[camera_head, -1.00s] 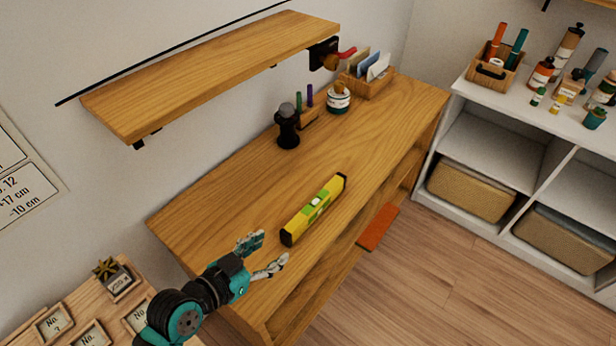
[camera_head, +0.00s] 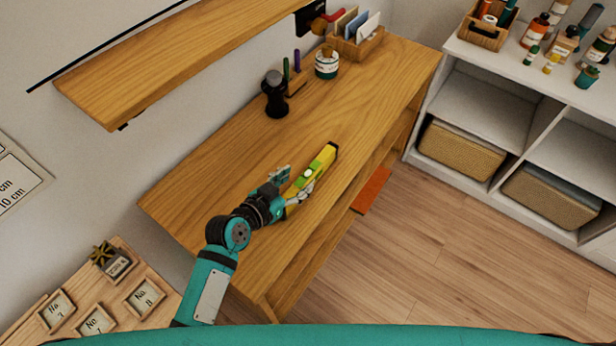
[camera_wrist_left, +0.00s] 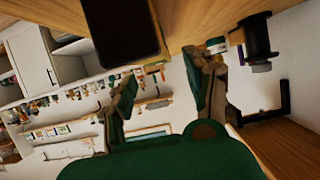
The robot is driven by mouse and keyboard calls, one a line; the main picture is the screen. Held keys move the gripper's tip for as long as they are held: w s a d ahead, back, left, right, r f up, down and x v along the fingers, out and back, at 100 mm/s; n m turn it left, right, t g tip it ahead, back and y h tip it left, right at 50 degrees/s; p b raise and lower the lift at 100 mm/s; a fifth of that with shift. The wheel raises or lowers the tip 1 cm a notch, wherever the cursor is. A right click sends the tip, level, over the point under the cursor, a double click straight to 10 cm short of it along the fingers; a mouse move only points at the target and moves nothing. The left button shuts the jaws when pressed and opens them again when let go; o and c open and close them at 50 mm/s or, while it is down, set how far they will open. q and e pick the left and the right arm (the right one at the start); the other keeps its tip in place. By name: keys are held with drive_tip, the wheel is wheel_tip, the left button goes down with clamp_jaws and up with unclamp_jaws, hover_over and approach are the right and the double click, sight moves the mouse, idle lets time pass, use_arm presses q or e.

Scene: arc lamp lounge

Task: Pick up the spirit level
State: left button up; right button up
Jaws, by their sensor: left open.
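The spirit level (camera_head: 321,164) is yellow with a green middle and lies on the wooden bench top (camera_head: 220,165). My left gripper (camera_head: 292,184) is open at the level's near end, one finger on each side of it in the head view. The fingers partly hide that end, and I cannot tell whether they touch it. In the left wrist view the open fingers (camera_wrist_left: 158,72) stand apart, and a dark block with a yellowish edge (camera_wrist_left: 122,30) looms close, probably the level's end. My right gripper is not in view.
A black grinder-like object (camera_head: 275,95), a jar (camera_head: 326,64) and a card box (camera_head: 355,40) stand towards the bench's back and far end. A wooden shelf (camera_head: 170,60) overhangs the back. Bench top around the level is clear. A white shelf unit (camera_head: 470,75) stands right.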

sight(307, 175)
use_arm(q)
drive_tip(key=shift+w+d+f, duration=0.15)
drive_tip(key=shift+w+d, duration=0.15)
drive_tip(key=shift+w, duration=0.05)
drive_tip(key=x, duration=0.3)
drive_tip(key=shift+w+d+f+p, duration=0.1)
drive_tip(key=shift+w+f+p, duration=0.1)
drive_tip(key=shift+p, duration=0.2)
drive_tip(key=shift+w+d+f, duration=0.15)
drive_tip(key=shift+w+d, duration=0.05)
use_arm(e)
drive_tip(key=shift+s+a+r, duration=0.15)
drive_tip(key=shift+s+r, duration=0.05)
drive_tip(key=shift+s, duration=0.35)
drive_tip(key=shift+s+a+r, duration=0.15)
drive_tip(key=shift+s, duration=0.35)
use_arm(q)
drive_tip(key=shift+c, duration=0.9)
clamp_jaws()
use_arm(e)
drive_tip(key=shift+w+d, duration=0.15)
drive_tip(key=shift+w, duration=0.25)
